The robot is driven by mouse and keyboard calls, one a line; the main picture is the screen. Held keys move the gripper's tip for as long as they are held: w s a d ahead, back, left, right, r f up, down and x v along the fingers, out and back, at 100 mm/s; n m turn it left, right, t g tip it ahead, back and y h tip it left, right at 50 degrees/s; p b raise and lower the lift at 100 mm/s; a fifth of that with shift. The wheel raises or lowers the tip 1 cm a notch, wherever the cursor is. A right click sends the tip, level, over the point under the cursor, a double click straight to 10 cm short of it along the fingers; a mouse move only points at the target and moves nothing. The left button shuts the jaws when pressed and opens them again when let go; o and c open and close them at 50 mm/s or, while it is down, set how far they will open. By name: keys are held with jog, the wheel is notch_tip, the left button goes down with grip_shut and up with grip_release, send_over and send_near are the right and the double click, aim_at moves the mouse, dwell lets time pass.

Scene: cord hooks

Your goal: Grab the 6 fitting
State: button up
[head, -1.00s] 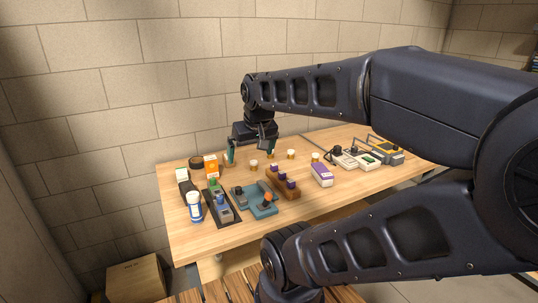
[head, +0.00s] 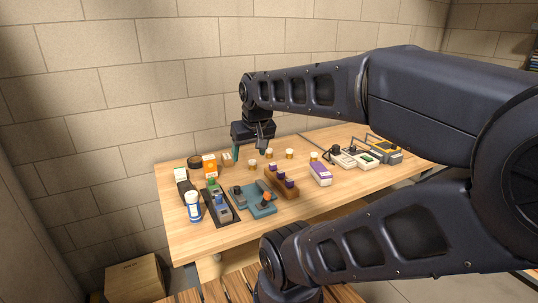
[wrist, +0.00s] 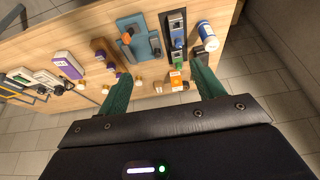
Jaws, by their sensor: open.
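Several small fittings with pale tops and brass-coloured sides stand on the wooden table (head: 185,245). One fitting (head: 253,165) is just below my gripper in the head view; others are at the back middle (head: 268,153), to its right (head: 289,153), by the orange box (head: 227,159) and by the purple bottle (head: 313,156). No number is readable, so I cannot tell which is the 6 fitting. My gripper (head: 249,146) is open and empty above the table's back part. In the wrist view a fitting (wrist: 158,87) shows between its green fingers (wrist: 160,80).
Meters (head: 365,160) with cords are at the right. A wall (head: 120,120) is behind.

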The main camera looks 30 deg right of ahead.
jog(key=w+d+n+g+h, duration=0.1)
jog(key=w+d+n, duration=0.25)
jog(key=w, duration=0.75)
jog(key=w+d+n+g+h, duration=0.1)
jog(key=w+d+n+h, duration=0.2)
jog(key=w, duration=0.8)
jog(key=w+d+n+g, duration=0.1)
jog(key=w+d+n, duration=0.3)
jog(key=w, duration=0.7)
jog(key=n+g, duration=0.2)
jog(key=n, duration=0.4)
send_over(269, 151)
jog(key=w+a, duration=0.3)
notch_tip(269, 151, down, 24)
jog(key=shift+m+h, duration=0.25)
jog(key=shift+h, duration=0.05)
jog(key=shift+s+x, duration=0.2)
jog(key=shift+x, duration=2.25)
jog(key=shift+s+x, duration=0.2)
jog(key=shift+x, duration=2.25)
jog(key=c, duration=1.1)
